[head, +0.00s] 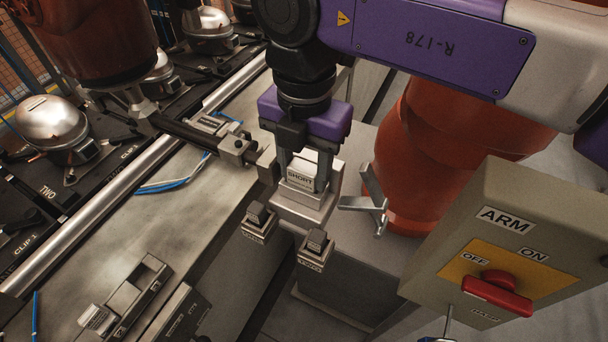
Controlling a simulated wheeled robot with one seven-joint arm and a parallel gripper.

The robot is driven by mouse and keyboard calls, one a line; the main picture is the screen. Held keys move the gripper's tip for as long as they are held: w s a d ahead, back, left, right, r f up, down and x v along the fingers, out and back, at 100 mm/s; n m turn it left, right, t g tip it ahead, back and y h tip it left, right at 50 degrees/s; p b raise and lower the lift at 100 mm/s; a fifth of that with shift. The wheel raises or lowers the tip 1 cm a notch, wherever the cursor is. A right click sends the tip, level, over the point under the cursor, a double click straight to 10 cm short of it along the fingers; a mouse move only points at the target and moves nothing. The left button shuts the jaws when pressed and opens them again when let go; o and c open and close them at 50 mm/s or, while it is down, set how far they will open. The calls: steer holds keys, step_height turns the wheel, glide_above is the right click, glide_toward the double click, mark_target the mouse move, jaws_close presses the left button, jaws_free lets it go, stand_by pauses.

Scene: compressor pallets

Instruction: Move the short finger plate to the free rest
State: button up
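The short finger plate (300,180) is a small pale metal block with a "SHORT" label, in the middle of the head view. My gripper (304,172) points down from its purple body, with one grey finger at each side of the block. The fingers look close to its sides, but I cannot tell whether they touch or grip it. The block appears at or just above a grey metal holder (304,205). Two small dark-topped pads, one at the left (258,216) and one at the right (316,242), stand on labelled blocks in front. I cannot tell which place is the free rest.
A dark bar with a metal clamp (238,150) reaches close to my gripper's left side. A bent metal bracket (368,203) stands at the right. A control box (500,240) with a red switch is at lower right. A metal fixture (130,295) sits at lower left.

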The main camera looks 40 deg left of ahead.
mark_target(304, 167)
jaws_close()
steer(key=shift+r+p, duration=1.6)
steer(key=shift+r, duration=1.45)
